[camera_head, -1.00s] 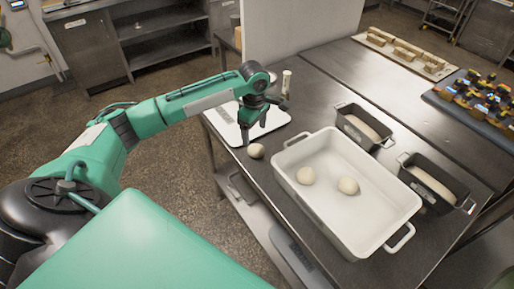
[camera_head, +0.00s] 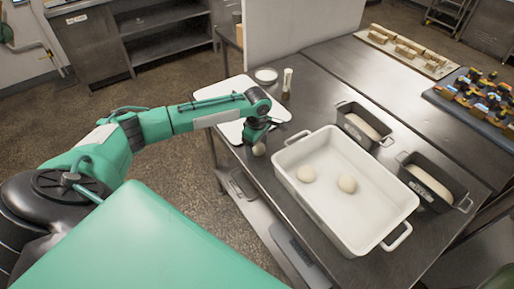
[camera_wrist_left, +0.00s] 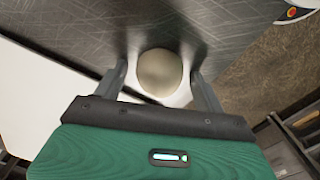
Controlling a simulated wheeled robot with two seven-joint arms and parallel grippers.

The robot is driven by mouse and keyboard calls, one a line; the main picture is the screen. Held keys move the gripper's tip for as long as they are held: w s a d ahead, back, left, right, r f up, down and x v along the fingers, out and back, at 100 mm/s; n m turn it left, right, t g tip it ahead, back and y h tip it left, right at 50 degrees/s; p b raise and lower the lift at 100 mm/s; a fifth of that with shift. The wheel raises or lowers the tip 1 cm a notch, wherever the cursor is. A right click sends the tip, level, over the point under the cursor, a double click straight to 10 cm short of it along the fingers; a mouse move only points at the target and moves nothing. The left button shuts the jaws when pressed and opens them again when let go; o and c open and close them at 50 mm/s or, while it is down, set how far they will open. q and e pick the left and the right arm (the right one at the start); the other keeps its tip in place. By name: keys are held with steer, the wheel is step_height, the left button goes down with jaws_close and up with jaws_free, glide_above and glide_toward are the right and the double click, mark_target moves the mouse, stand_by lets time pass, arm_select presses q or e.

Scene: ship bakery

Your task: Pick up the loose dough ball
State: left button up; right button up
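The loose dough ball (camera_head: 259,149) is pale and round and sits on the steel table near its left edge, outside the white tub. My left gripper (camera_head: 254,142) is right above and around it, pointing down. In the left wrist view the dough ball (camera_wrist_left: 160,72) lies between the two spread fingers of my left gripper (camera_wrist_left: 160,82). Small gaps seem to show on both sides. The gripper hides part of the ball in the head view. My right gripper is not in view.
A white tub (camera_head: 372,222) with two dough balls stands to the right. Two dark loaf tins (camera_head: 352,133) (camera_head: 420,192) with dough are beyond it. A white board (camera_head: 215,92), a small bowl (camera_head: 266,75) and a shaker (camera_head: 287,82) lie behind the gripper.

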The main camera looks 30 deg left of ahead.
arm_select(q)
steer(key=c, duration=0.9)
